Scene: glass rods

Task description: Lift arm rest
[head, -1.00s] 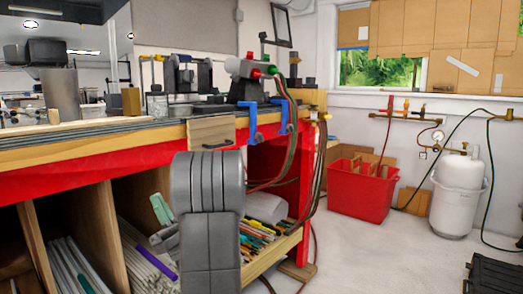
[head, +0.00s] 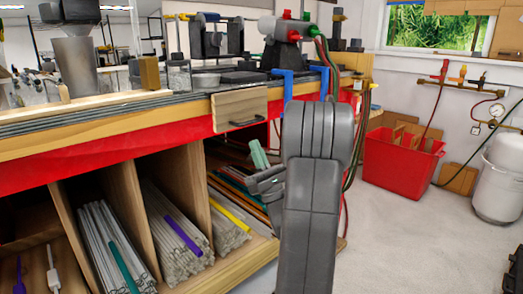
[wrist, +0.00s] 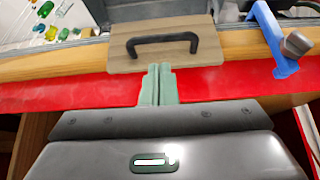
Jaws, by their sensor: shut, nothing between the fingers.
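The arm rest appears to be the wooden panel (head: 239,108) with a dark bar handle (head: 246,123), at the bench's front edge in the head view. In the wrist view the panel (wrist: 199,63) lies just ahead, with its black handle (wrist: 165,44) above the fingertips. It hangs level with the bench edge. My gripper (head: 258,150) has pale green fingers and shows below the panel in the head view, partly behind my grey arm. In the wrist view my gripper (wrist: 159,68) is shut and empty, its tips at the panel's lower edge; contact cannot be told.
Blue clamps (head: 290,86) grip the bench edge right of the panel; one also shows in the wrist view (wrist: 271,42). Shelves of glass rods (head: 105,250) lie under the bench. A red bin (head: 400,165) and white tank (head: 500,180) stand right. Floor between is clear.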

